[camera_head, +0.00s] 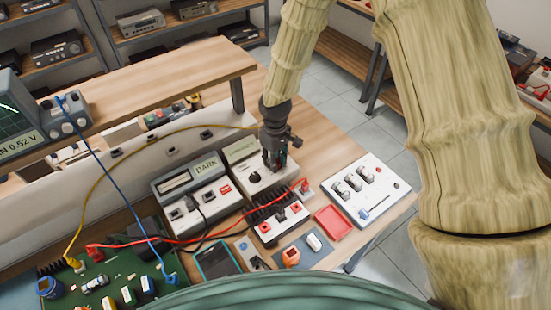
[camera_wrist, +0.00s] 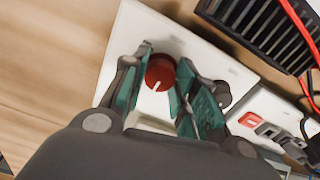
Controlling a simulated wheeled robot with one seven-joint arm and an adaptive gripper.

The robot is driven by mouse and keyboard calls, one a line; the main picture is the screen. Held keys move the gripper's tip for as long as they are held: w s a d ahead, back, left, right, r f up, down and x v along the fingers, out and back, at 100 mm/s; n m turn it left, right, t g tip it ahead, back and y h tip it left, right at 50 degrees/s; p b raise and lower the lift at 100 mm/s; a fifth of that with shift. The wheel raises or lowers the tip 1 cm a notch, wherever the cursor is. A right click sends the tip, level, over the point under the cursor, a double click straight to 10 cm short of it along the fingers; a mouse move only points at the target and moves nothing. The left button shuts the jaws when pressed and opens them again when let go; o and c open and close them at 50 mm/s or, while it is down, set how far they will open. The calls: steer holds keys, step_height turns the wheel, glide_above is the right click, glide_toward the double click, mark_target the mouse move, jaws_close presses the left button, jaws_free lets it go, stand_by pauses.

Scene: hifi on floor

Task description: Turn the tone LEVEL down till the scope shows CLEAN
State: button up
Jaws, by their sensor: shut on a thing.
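My gripper (camera_head: 275,158) points down over the cream tone box (camera_head: 241,152). In the wrist view its two green-padded fingers stand on either side of a red knob (camera_wrist: 160,73) with a white pointer line, and it is shut on that knob. A second, dark knob (camera_wrist: 222,93) is beside the right finger; a dark knob (camera_head: 254,177) also shows on the box in the head view. The LEVEL lettering cannot be read. The scope (camera_head: 17,108) is at the left edge, partly cut off. Its readout (camera_head: 20,144) shows "N 0.52 V", with the start out of view.
Left of the tone box is a meter unit (camera_head: 196,185) reading DARK. Yellow, red and blue leads run to a green circuit board (camera_head: 115,280).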

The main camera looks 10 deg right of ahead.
steer(key=shift+n, duration=0.8)
steer(key=o, duration=1)
step_height(320, 180, up, 12)
stand_by(0.5)
